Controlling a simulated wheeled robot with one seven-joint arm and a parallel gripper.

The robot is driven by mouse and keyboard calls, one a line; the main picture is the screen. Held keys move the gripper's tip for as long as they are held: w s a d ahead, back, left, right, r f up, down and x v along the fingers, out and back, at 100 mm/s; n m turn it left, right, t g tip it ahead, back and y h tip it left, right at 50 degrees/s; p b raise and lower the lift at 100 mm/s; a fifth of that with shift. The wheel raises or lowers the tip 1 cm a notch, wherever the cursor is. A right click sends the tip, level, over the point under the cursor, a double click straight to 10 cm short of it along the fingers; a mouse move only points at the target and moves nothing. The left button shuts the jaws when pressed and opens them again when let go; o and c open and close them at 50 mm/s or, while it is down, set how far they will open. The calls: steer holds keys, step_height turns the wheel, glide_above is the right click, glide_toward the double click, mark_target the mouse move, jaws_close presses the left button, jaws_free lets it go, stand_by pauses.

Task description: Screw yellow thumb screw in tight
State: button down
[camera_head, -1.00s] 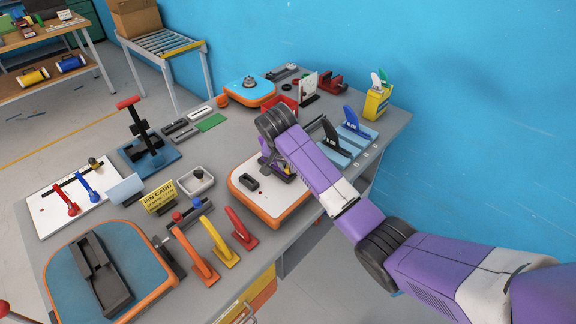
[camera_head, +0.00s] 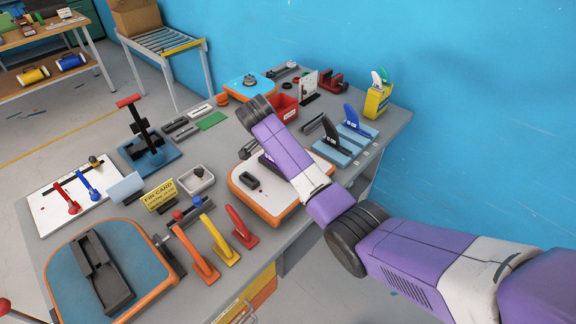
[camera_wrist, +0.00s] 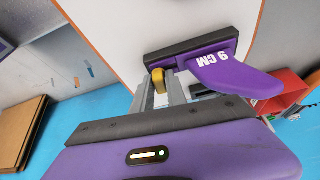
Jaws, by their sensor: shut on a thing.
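The yellow thumb screw (camera_wrist: 158,79) shows in the wrist view at the base of a purple fin (camera_wrist: 234,76) marked 9 CM. The fin's base sits in a black fin box (camera_wrist: 190,46) on a white board (camera_wrist: 120,28). My gripper (camera_wrist: 170,88) is shut on the yellow thumb screw with its grey fingers right at the box. In the head view the white board (camera_head: 262,205) with its orange rim lies on the bench. My arm hides the screw and most of the fin there.
A red bin (camera_head: 284,107) stands behind my arm. Black and blue fins (camera_head: 352,121) stand on a light blue stand to the right. Red, yellow and orange fins (camera_head: 218,243) stand in front of the board. A fin card (camera_head: 159,195) is to the left.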

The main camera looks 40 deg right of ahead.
stand_by(0.3)
steer(key=shift+w+f+m+g+b, duration=0.1)
steer(key=shift+m+g+b, duration=0.3)
steer(key=shift+m, duration=0.5)
steer(key=shift+m+g+b, duration=0.3)
steer(key=shift+m+b, duration=0.2)
steer(key=shift+m, duration=0.4)
steer(key=shift+m+g+y+b, duration=0.4)
steer(key=shift+m+g+b, duration=0.1)
steer(key=shift+m+b, duration=1)
steer(key=shift+d+m+b, duration=0.1)
steer(key=shift+m+b, duration=0.3)
steer(key=shift+m, duration=0.2)
steer(key=shift+m+g+y+b, duration=0.5)
steer(key=shift+m+b, duration=0.05)
steer(key=shift+m, duration=0.75)
